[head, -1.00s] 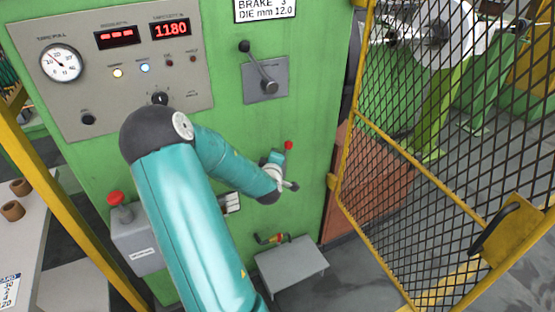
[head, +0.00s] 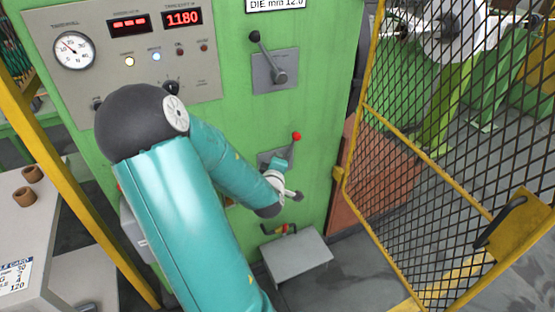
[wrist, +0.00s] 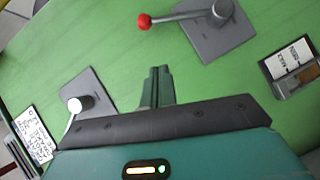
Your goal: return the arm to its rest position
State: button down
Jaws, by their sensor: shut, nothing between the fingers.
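My teal arm (head: 180,215) reaches up from the bottom of the head view, bends at a dark round joint, and runs down right to a white wrist part (head: 274,182) in front of the green cabinet (head: 235,120). My gripper (wrist: 158,76) shows in the wrist view with its two fingers together and nothing between them. The fingers stand out over the green panel, apart from the levers there. In the head view the fingertips are too small to make out clearly.
A red-knobbed lever (wrist: 185,17) and a white-knobbed lever (wrist: 76,104) flank my fingers. A black-knobbed lever (head: 268,60) sits higher. A grey step (head: 297,256) stands below. A yellow mesh gate (head: 440,170) is right, a yellow post (head: 75,190) and table (head: 22,235) left.

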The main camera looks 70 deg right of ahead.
dwell(0.3)
jog(key=w+a+m+t+y, duration=0.25)
jog(key=w+a+y, duration=0.35)
jog(key=w+a, duration=0.7)
jog(key=w+a+r+t+y, duration=0.1)
jog(key=w+a+r+y, duration=0.1)
jog(key=w+a, duration=0.3)
jog(key=w+a+r+t+y, duration=0.1)
jog(key=w+a+r+y, duration=0.15)
jog(key=a, duration=0.45)
jog(key=s+a+r+n+y, duration=0.15)
jog(key=a+r, duration=0.25)
jog(key=a, duration=0.4)
jog(key=s+a+r+n+y, duration=0.1)
jog(key=a+r+y, duration=0.15)
jog(key=a, duration=0.65)
jog(key=s+a+r+g, duration=0.2)
jog(key=s+a+r, duration=0.2)
jog(key=s+a, duration=0.4)
jog(key=shift+s+a+r+n+y, duration=0.15)
jog(key=shift+a+r+n+y, duration=0.1)
jog(key=shift+a+n+y, duration=0.3)
jog(key=shift+d+m+g, duration=0.1)
jog(key=shift+m+g, duration=0.15)
